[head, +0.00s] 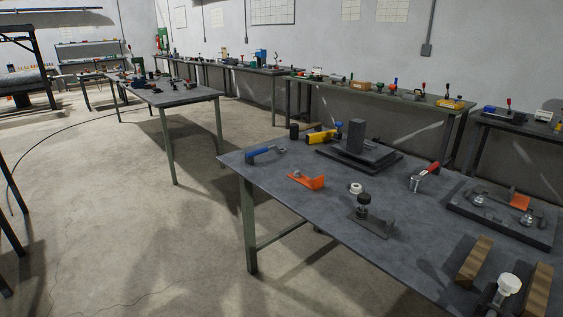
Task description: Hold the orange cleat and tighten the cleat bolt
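An orange angled piece (308,181), which looks like a cleat, lies on the near grey table (290,205) toward its left end. A second orange piece (519,200) sits on a dark plate (500,222) at the table's right side, between round metal parts. I cannot tell which of the two is the task's cleat. No cleat bolt can be made out at this size. Neither of my grippers is in view.
Near the orange pieces are a blue clamp (264,153), a yellow tool (320,137), a dark block on a base (356,140), a black-knobbed fixture (366,212), a red-handled clamp (424,176) and wooden blocks (474,261). Open floor (130,240) lies left.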

